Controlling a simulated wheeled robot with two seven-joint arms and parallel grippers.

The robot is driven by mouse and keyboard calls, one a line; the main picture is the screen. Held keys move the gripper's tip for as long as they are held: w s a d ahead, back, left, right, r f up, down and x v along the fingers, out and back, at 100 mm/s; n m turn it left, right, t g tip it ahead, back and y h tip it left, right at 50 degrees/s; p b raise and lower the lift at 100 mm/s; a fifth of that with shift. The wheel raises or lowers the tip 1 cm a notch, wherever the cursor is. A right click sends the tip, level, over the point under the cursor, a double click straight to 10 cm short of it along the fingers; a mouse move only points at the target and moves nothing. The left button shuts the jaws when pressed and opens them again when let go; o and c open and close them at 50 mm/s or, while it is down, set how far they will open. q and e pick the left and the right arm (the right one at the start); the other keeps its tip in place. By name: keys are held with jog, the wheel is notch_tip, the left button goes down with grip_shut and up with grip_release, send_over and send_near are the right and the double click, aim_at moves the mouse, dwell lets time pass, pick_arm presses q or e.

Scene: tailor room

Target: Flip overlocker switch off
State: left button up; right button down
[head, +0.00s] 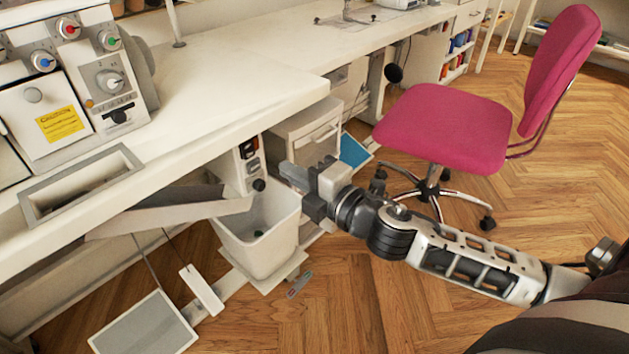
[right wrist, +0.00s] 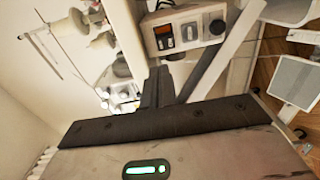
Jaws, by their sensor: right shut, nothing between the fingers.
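The overlocker (head: 75,70) with coloured dials stands on the white table at the left in the head view. A switch box (head: 247,160) with dark switches and a black knob hangs under the table edge. The box also shows near the top of the right wrist view (right wrist: 177,33), with an orange-marked rocker, a second switch and a round knob. My right gripper (head: 292,176) is shut and empty, just right of the box and apparently apart from it. Its closed fingers (right wrist: 155,88) point towards the box in the right wrist view. My left gripper is in neither view.
The table edge (head: 262,112) overhangs the box. A white bin (head: 262,245) stands below it, beside a grey sloping chute (head: 175,213). A drawer unit (head: 310,135) is behind my right gripper. A pink chair (head: 445,125) stands to the right. Pedals (head: 145,325) lie on the floor.

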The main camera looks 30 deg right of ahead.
jog(key=v, duration=0.4)
jog(key=shift+s+r, duration=0.1)
jog(key=shift+s, duration=0.05)
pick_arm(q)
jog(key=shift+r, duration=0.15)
